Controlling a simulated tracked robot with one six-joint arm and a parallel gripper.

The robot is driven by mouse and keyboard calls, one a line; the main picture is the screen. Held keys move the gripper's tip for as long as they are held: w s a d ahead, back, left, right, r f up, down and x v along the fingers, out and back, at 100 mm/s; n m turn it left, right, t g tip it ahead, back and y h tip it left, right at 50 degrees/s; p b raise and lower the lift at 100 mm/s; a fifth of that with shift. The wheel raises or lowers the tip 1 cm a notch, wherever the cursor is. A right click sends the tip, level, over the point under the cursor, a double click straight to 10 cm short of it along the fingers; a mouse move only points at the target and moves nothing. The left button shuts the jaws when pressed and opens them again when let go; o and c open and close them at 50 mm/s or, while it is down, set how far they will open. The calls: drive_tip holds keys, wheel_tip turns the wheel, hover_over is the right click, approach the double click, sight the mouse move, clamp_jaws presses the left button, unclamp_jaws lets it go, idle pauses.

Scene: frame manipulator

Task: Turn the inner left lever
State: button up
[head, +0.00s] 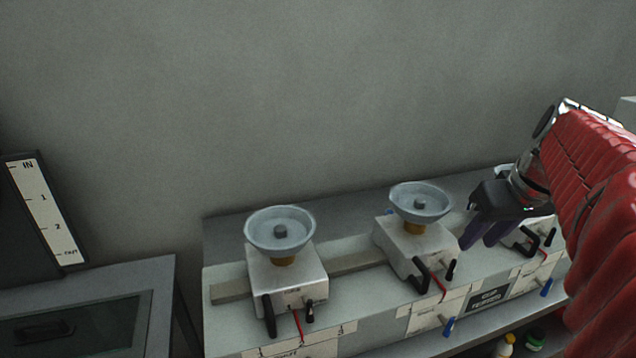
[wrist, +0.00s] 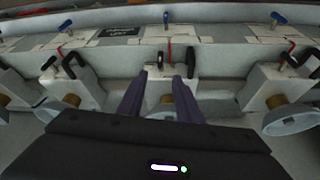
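Small white units with grey dishes stand in a row on a white bench in the head view, each with black levers on its front: a left unit (head: 285,277), a middle unit (head: 408,245) and a right one partly hidden by my gripper. The middle unit has a left lever (head: 420,271) and a right lever (head: 450,270). I cannot tell which lever is the inner left one. My gripper (head: 481,242) hangs between the middle and right units. In the wrist view, its purple fingers (wrist: 162,78) are apart and empty, with two black levers (wrist: 157,60) (wrist: 191,62) beyond the tips.
A grey wall (head: 300,100) rises behind the bench. A dark cabinet (head: 85,320) stands at the left, below a marked scale (head: 48,212). Blue handles (head: 448,326) stick out of the bench front. Bottles (head: 504,345) sit on a shelf below.

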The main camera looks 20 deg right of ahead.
sight(456, 263)
drive_tip(key=shift+f, duration=0.1)
drive_tip(key=x, duration=1.3)
drive_tip(key=shift+w+f, duration=0.15)
drive_tip(key=shift+f, duration=0.1)
drive_tip(key=shift+c, duration=0.3)
